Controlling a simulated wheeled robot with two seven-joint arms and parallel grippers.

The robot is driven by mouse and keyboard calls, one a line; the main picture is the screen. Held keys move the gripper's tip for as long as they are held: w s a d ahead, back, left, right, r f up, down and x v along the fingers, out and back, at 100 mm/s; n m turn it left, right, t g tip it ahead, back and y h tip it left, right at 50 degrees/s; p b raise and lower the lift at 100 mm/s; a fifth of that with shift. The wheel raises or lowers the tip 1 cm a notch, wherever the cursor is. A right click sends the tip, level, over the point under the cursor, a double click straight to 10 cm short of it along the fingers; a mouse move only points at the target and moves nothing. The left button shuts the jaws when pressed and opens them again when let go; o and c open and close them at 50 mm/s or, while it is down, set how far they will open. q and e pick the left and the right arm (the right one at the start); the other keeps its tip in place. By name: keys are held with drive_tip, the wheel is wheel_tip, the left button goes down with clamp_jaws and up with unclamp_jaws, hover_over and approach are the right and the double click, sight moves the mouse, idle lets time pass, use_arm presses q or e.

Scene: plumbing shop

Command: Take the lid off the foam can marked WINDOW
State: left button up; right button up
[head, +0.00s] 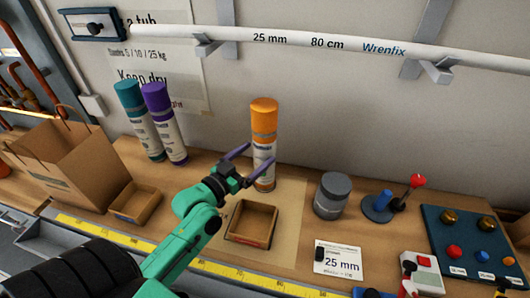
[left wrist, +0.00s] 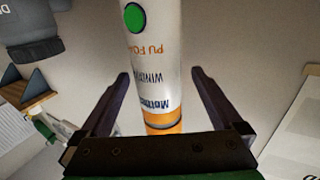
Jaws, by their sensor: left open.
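The foam can (head: 263,150) has a white body and a tall orange lid (head: 264,116). It stands upright on the bench near the wall, lid on. In the left wrist view its label (left wrist: 155,75) shows "PU FOAM" and part of the word WINDOW, with an orange band below. My left gripper (head: 259,155) is open, with its purple fingers on either side of the can's body, below the lid. The wrist view shows gaps between both fingers (left wrist: 160,76) and the can. My right gripper is not in view.
Teal-lidded (head: 138,120) and purple-lidded (head: 164,122) cans stand to the left. An open wooden tray (head: 233,237) lies in front of the can. A grey jar (head: 331,196) stands to the right. A paper bag (head: 70,165) is at the left. A white pipe (head: 350,44) runs along the wall above.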

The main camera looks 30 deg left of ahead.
use_arm(q)
drive_tip(key=p+x, duration=0.2)
drive_tip(key=x, duration=0.5)
drive_tip(key=shift+d, duration=0.15)
drive_tip(key=shift+s+r, duration=0.1)
drive_tip(key=shift+s, duration=0.05)
clamp_jaws()
drive_tip(key=shift+r, duration=0.1)
